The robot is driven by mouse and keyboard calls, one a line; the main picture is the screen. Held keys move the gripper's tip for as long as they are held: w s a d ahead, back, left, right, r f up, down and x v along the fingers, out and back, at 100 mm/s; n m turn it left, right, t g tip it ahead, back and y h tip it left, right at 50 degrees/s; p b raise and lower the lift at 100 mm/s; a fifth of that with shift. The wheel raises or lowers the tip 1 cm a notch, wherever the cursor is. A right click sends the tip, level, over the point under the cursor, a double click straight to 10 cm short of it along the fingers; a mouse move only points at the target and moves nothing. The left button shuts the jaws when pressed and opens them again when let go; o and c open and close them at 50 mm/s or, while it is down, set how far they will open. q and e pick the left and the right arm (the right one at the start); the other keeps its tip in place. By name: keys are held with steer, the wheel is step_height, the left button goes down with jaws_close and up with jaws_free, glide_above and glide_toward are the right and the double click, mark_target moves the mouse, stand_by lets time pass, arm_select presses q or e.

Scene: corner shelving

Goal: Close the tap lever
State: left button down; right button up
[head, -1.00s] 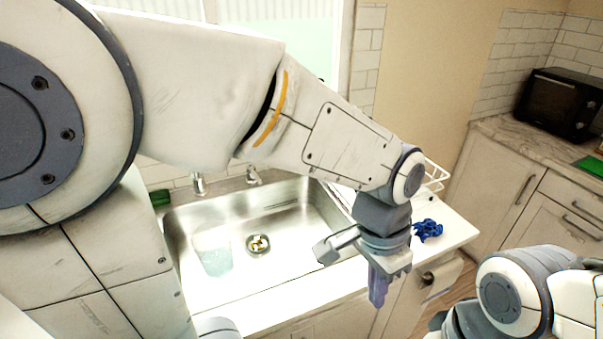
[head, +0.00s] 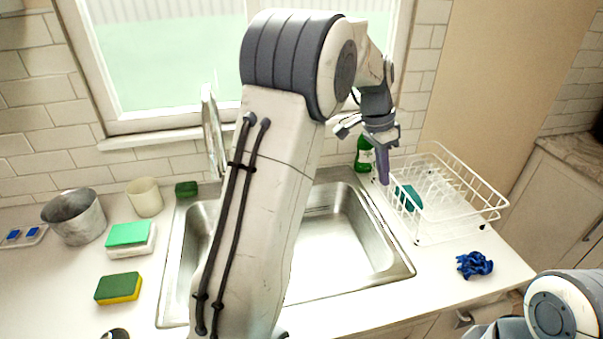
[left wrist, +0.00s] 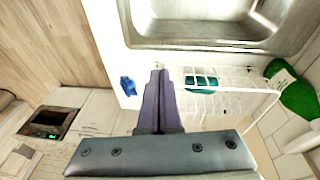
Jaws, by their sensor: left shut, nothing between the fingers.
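The silver tap (head: 214,130) stands at the back of the steel sink (head: 345,225), in front of the window in the head view. My left arm passes in front of the sink and hides part of it; I cannot make out the tap lever. My left gripper (head: 384,180) has its purple fingers shut with nothing between them. It points down beside the dish rack, to the right of the tap and apart from it. In the left wrist view the shut fingers (left wrist: 160,75) show over the counter, and the tap is out of view. My right gripper is out of view.
A white wire dish rack (head: 450,190) and a green bottle (head: 364,155) are close to my left gripper. A blue cloth (head: 475,265) lies at the front right. Sponges (head: 118,288), a cream cup (head: 145,197) and a metal pot (head: 75,218) stand left of the sink.

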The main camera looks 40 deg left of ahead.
arm_select(q)
steer(key=w+a+f+t, duration=0.1)
steer(key=w+a+f, duration=0.15)
steer(key=a, duration=1.25)
steer(key=w+a+f+t, duration=0.1)
steer(key=a+f, duration=0.2)
steer(key=a, duration=1.1)
step_height(320, 180, down, 9)
steer(key=p, duration=0.3)
steer(key=shift+s+a+f, duration=0.15)
steer(key=shift+f, duration=0.05)
steer(key=shift+s+a+f+b, duration=0.3)
steer(key=shift+s+b, duration=0.2)
steer(key=shift+b, duration=0.25)
steer(key=shift+r, duration=0.15)
steer(key=shift+s+a, duration=0.1)
